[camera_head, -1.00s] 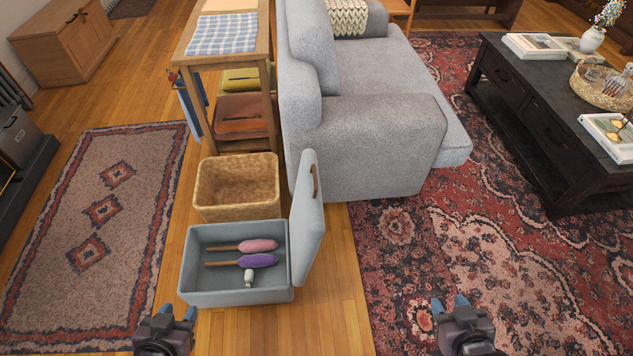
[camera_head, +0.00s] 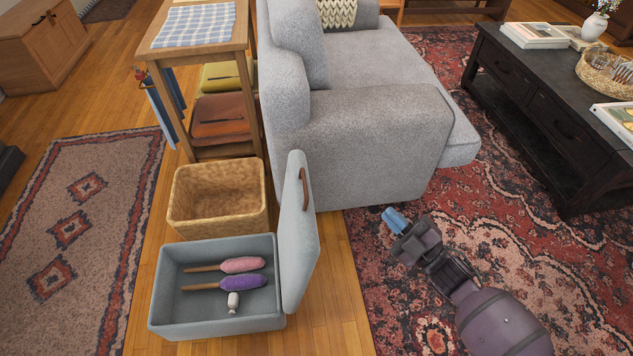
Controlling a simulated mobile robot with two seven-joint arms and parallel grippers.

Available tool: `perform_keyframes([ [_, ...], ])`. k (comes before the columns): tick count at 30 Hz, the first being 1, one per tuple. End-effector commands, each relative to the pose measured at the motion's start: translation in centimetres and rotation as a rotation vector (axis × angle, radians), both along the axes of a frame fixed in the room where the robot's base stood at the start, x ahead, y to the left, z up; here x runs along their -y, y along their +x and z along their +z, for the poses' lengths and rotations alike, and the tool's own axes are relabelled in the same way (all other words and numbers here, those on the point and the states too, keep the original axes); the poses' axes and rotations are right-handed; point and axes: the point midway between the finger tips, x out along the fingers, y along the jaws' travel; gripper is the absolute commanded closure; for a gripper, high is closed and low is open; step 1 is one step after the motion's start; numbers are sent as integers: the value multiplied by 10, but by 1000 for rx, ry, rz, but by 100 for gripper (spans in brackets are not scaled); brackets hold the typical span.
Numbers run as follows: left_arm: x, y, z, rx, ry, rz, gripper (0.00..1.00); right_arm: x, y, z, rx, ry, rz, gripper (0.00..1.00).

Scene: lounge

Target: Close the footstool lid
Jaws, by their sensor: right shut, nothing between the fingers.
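The grey-blue footstool (camera_head: 165,298) stands on the wood floor at the lower left, open at the top. Its padded lid (camera_head: 300,245) stands roughly upright along the box's right side, with a brown strap handle (camera_head: 304,188) near its top. Inside lie a pink duster (camera_head: 243,264), a purple duster (camera_head: 240,283) and a small white bottle (camera_head: 233,302). My right gripper (camera_head: 394,219) is shut and empty over the patterned red rug, to the right of the lid and apart from it. My left gripper is out of view.
A wicker basket (camera_head: 217,222) stands just behind the footstool. A grey sofa (camera_head: 370,145) stands behind the lid, and a wooden shelf table (camera_head: 172,52) is to the sofa's left. A dark coffee table (camera_head: 540,110) is at the right. Floor between the lid and my right gripper is clear.

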Motion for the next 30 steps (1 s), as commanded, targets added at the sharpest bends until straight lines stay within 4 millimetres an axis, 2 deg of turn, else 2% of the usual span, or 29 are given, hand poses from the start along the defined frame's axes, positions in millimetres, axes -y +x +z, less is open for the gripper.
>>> perform_keyframes([
  [1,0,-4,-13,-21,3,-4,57,-5,8,-16,35,-19,46,100],
  [9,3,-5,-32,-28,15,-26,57,-22,50,-33,302,-97,288,100],
  [18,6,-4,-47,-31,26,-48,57,-25,86,-46,563,-159,543,100],
  [24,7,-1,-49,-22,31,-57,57,-22,99,-45,658,-178,636,100],
  [30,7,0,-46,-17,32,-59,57,-27,101,-38,682,-181,655,100],
])
